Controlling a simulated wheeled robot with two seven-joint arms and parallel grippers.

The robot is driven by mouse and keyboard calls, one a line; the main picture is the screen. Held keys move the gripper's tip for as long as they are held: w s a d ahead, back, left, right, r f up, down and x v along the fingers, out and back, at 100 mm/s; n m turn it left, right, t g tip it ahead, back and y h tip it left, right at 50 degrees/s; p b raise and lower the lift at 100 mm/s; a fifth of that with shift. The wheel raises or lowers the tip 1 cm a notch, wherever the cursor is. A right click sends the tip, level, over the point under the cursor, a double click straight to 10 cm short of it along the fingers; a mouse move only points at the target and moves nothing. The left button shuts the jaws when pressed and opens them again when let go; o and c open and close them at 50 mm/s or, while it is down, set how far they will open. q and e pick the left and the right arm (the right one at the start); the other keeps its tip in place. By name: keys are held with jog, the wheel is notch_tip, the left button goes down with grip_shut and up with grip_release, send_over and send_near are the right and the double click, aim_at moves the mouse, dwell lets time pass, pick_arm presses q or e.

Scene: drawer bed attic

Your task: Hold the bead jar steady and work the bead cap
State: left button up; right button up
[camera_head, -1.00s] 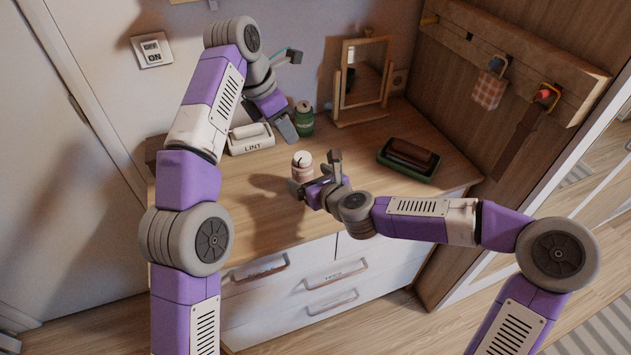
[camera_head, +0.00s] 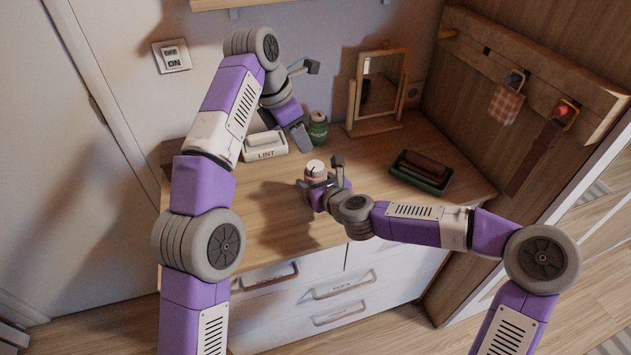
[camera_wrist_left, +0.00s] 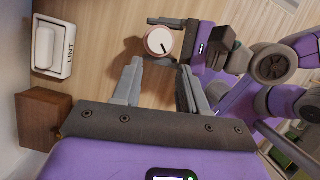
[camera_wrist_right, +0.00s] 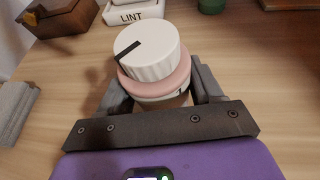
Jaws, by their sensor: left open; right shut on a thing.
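The bead jar (camera_wrist_right: 165,95) is pinkish with a ribbed white bead cap (camera_wrist_right: 148,50) that has a black line on top. It stands upright near the dresser's front in the head view (camera_head: 314,176). My right gripper (camera_wrist_right: 160,100) is shut on the bead jar from the side, below the cap. My left gripper (camera_wrist_left: 160,70) is open and empty, above and apart from the jar. In the left wrist view the bead cap (camera_wrist_left: 159,41) shows just beyond its fingertips. The cap appears seated on the jar.
A white LINT box (camera_head: 264,147) and a green jar (camera_head: 318,129) stand behind. A mirror (camera_head: 379,90) is at the back. A green tray (camera_head: 421,181) with a brown object lies right. A wooden block (camera_wrist_left: 42,118) shows in the left wrist view. The dresser top around the jar is mostly clear.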

aim_at(310, 165)
pick_arm(q)
jog(key=shift+o, duration=1.1)
jog(key=shift+f, duration=0.15)
jog(key=f+m+g+h, duration=0.1)
jog(key=f+h, duration=0.1)
jog(key=f+m+g+h, duration=0.1)
jog(key=f+m+h, duration=0.1)
jog(key=w+f+m+g+h, duration=0.1)
jog(key=f+m+h, duration=0.1)
jog(key=f, duration=0.1)
jog(key=shift+a+g, duration=0.4)
jog(key=w+a+f+m+h, duration=0.2)
jog(key=a+f+h, duration=0.2)
jog(key=h, duration=0.4)
jog(key=shift+g, duration=0.4)
jog(key=d, duration=0.4)
jog(key=s+d, duration=0.1)
jog(key=d, duration=0.2)
jog(key=shift+r, duration=0.25)
jog(key=c, duration=0.8)
